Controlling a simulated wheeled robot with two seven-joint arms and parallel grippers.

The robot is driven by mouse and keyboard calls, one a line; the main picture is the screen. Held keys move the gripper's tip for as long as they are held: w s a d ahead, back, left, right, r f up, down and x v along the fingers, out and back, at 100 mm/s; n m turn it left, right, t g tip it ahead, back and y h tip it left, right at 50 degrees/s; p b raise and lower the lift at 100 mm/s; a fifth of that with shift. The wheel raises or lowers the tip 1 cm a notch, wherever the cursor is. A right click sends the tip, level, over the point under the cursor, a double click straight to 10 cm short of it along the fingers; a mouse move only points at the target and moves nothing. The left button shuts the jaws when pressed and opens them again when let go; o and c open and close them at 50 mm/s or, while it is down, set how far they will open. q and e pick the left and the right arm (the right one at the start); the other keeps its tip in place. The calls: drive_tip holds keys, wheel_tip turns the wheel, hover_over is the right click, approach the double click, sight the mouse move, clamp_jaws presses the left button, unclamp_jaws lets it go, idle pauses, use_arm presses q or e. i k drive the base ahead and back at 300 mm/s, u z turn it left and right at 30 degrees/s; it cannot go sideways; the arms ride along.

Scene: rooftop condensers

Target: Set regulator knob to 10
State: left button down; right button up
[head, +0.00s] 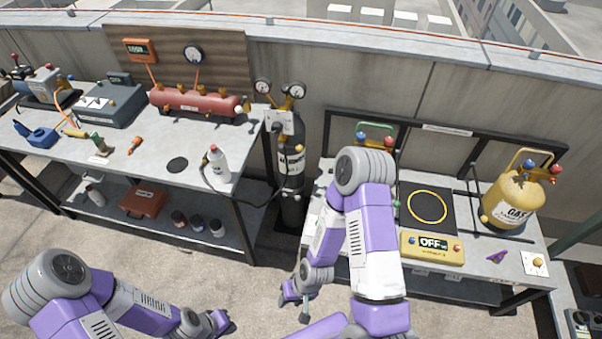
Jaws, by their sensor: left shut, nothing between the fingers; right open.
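The regulator (279,103) sits on top of a dark cylinder (291,165) standing between the two tables. It has two round gauges, a left one (263,87) and a right one (297,91). A small brass or orange part shows between and below the gauges; I cannot make out the knob's marks or the gauge readings. My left gripper (220,322) is shut and empty, low at the bottom of the picture, well away from the regulator. My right gripper (296,304) is open and empty, low in front of the cylinder, apart from it.
The left table (135,165) holds a red manifold (195,102), a grey machine (110,103) and a white bottle (218,163). The right table holds a yellow scale reading OFF (432,247) and a gas cylinder (513,200). My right arm hides part of this table. A dark hose runs beside the cylinder.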

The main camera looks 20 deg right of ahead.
sight(277, 127)
drive_tip(key=z, duration=0.7)
drive_tip(key=i, duration=1.15)
drive_tip(key=z, duration=0.15)
drive_tip(key=k, duration=0.35)
drive_tip(key=u, duration=0.25)
